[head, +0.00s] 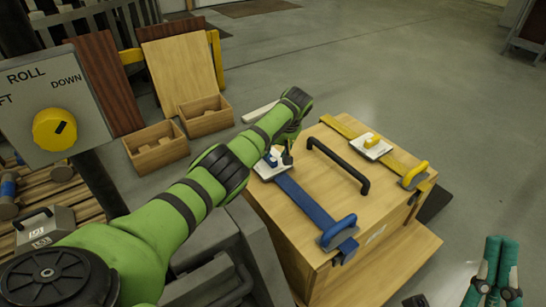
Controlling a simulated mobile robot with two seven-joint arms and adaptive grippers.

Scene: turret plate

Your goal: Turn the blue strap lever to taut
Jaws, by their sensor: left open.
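The blue strap (305,200) runs across the top of a wooden crate (315,235). At its far end is a pale plate (264,170) with a small lever, partly hidden by my gripper. At its near end a blue handle (338,232) sits by the crate's front edge. My left gripper (286,157) is open at the pale plate, close to the lever. I cannot tell whether it touches the lever, and the lever's exact angle is unclear.
A yellow strap (398,166) with its own plate and yellow lever (371,140) lies to the right. A black bar handle (338,166) stands between the straps. A panel with a yellow knob (55,129) is at left.

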